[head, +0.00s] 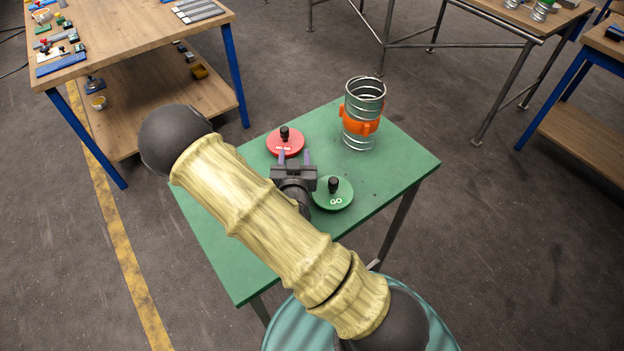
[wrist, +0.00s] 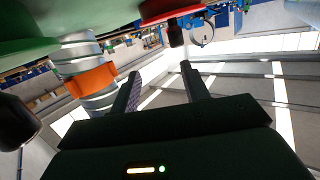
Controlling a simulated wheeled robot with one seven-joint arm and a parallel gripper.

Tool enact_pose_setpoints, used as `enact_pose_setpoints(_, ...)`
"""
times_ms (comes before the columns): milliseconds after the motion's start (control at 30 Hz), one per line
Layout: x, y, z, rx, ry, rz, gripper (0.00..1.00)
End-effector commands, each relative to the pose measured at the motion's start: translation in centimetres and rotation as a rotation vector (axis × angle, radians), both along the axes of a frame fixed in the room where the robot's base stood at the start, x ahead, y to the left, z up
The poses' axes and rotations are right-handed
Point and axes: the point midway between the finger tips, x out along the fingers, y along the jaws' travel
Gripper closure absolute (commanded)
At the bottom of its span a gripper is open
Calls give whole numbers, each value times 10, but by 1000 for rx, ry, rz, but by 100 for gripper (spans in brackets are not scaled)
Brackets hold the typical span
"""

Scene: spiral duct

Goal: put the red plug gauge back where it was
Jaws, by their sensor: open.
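The red plug gauge (head: 286,147), a flat red disc with a black knob (head: 284,132), lies on the green table (head: 225,245), left of its middle. In the wrist view the red disc (wrist: 165,10) is at the top, its knob (wrist: 175,36) pointing down the picture. My gripper (head: 295,155) is open and empty, just in front of the red gauge. In the wrist view the knob lies beyond the gap between the fingertips (wrist: 160,72), near the right finger. The green GO plug gauge (head: 333,198) lies right of my gripper.
A metal spiral duct (head: 364,100) with an orange clamp (head: 362,122) stands upright at the table's back right. The green gauge's black knob (wrist: 16,122) is at the left of the wrist view. The table's right part is clear. A wooden workbench (head: 130,50) stands back left.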

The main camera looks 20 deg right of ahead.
Motion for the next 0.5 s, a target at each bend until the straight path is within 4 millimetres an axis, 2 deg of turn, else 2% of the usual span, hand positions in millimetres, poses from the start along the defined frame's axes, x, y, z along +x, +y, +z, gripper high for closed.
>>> enact_pose_setpoints(133,-7,-14,-10,112,184,-81,54)
enact_pose_setpoints(267,-19,-15,-14,203,366,-98,54)
enact_pose_setpoints(367,-32,-11,-11,257,501,-80,54)
enact_pose_setpoints(500,-55,-2,2,302,674,-15,54)
